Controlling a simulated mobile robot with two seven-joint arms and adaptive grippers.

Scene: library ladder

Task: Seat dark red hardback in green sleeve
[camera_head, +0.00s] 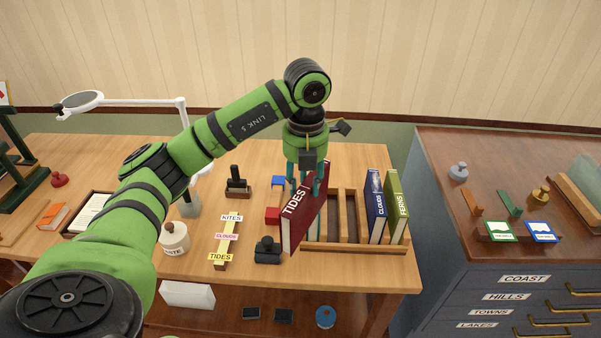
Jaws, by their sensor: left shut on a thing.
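The dark red hardback (296,222), with TIDES on its spine, is upright and slightly tilted in my left gripper (308,182). The gripper's fingers are shut on its upper part. The book hangs at the left end of a slotted wooden rack (345,247) and hides part of it; I cannot tell whether it touches the rack. A green upright volume marked FERNS (398,208) stands at the rack's right end. I cannot tell whether it is a sleeve or a book, and no other green sleeve shows clearly. My right gripper is out of view.
A blue CLOUDS book (376,208) stands beside FERNS; slots to its left look empty. A black block-like object (267,251), a label strip (226,237) and a paste jar (174,237) lie left of the rack. A grey drawer cabinet (500,265) stands right.

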